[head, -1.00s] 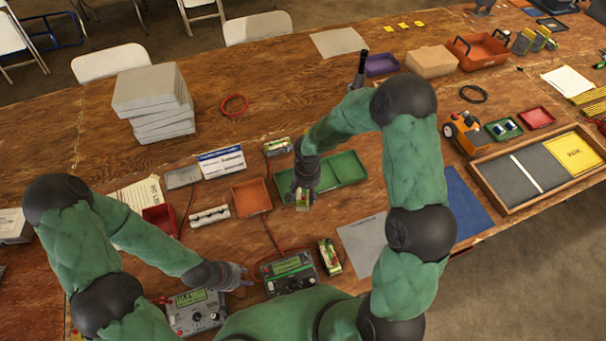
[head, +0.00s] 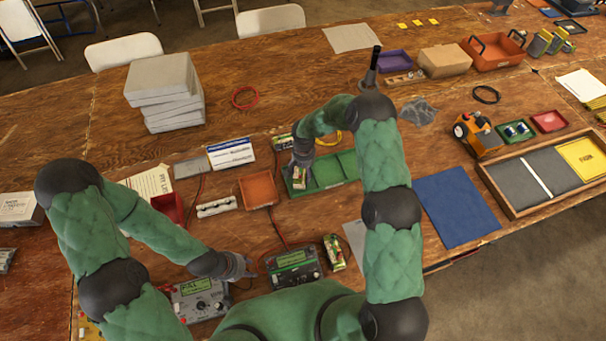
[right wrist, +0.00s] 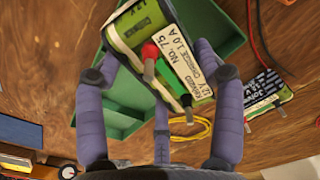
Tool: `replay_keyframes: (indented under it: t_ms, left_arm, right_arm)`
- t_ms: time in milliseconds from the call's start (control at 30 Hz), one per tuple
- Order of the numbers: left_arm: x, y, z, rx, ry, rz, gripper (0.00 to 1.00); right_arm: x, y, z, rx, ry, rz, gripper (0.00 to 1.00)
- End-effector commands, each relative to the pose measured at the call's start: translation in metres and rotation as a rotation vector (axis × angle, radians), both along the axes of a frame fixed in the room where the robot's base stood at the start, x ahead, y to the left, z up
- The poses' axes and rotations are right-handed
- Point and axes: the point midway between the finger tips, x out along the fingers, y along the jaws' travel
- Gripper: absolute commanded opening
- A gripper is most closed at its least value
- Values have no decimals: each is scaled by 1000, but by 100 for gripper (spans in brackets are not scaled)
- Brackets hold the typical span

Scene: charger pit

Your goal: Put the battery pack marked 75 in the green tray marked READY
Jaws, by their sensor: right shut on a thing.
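The battery pack marked 75 (right wrist: 165,50) has a white label with "NO. 75", a green-yellow body and red and black-green leads. My right gripper (right wrist: 160,95) is shut on it; in the head view the pack (head: 299,183) hangs tilted below the right gripper (head: 301,168), at the left end of the green tray (head: 335,180). The tray (right wrist: 222,45) shows behind the pack in the right wrist view; its READY marking is not readable. The pack's exact height above the tray is unclear. My left gripper (head: 240,266) is by the front chargers, its fingers too small to judge.
Another pack (head: 282,143) lies behind the tray, and one (head: 333,252) stands beside a charger (head: 292,268). A second charger (head: 200,298) is at front left. An orange tray (head: 259,189) is left of the green tray. A yellow cable (head: 330,140) lies behind it.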

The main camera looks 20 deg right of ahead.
Motion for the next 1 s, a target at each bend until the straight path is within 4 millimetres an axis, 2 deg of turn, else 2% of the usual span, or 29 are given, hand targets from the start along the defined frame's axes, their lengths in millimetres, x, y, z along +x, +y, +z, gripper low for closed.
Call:
replay_keyframes:
  t_ms: [167,433,933,967,1000]
  left_arm:
    - [0,0,0,0,0,0,40]
    - [0,0,0,0,0,0,40]
    - [0,0,-5,0,0,0,40]
    - [0,0,-5,0,0,0,40]
    - [0,0,-4,0,0,0,40]
  right_arm:
    - [6,0,-5,0,-3,-2,10]
    - [8,0,-34,0,-1,-2,10]
    - [8,0,-40,0,-3,-2,10]
    - [7,0,-42,0,0,-1,71]
    - [7,0,-41,0,0,-1,83]
